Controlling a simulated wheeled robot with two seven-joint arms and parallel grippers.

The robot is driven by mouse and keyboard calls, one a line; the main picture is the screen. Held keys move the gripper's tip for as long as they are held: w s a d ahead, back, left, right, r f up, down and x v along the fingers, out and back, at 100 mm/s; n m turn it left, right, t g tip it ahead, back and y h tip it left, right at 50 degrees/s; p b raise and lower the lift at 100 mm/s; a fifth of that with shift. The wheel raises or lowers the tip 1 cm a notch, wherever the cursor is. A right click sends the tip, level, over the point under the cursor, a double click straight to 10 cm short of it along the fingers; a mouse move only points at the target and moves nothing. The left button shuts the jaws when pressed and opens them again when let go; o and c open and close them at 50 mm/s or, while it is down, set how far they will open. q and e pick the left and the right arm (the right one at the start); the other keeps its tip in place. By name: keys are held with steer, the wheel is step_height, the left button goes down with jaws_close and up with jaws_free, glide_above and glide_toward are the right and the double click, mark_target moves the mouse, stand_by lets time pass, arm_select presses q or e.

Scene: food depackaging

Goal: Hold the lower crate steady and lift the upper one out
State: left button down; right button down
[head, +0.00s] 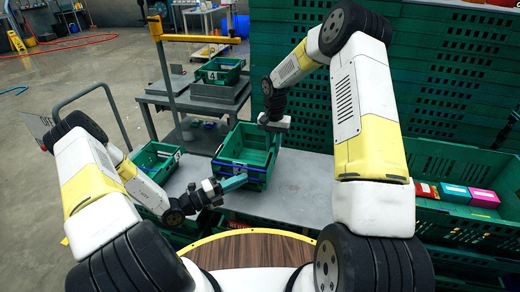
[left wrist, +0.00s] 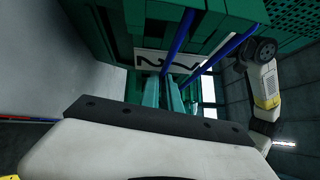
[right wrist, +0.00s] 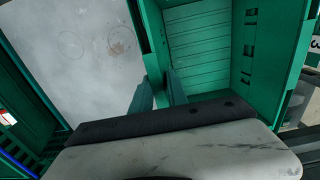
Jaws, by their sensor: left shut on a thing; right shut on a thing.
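Two green crates stand stacked on the grey table in the middle of the head view. The upper crate (head: 243,145) looks empty, and its inside also shows in the right wrist view (right wrist: 197,45). The lower crate (head: 255,184) is mostly hidden beneath it. A blue bar runs across the front of the stack. My left gripper (head: 237,183) is shut at the front of the stack, low down, on the lower crate. In the left wrist view its fingers (left wrist: 170,95) are below a white label and blue bars. My right gripper (head: 272,135) is shut on the upper crate's right wall.
A small green crate (head: 158,152) stands left of the stack. Another crate (head: 220,69) sits on a table behind. A crate with coloured boxes (head: 455,193) stands at right, before a wall of stacked green crates (head: 430,80). The table (head: 300,190) is clear right of the stack.

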step_height(320, 180, up, 10)
steer(key=shift+r, duration=0.1)
arm_select(q)
steer(key=c, duration=1.5)
jaws_free()
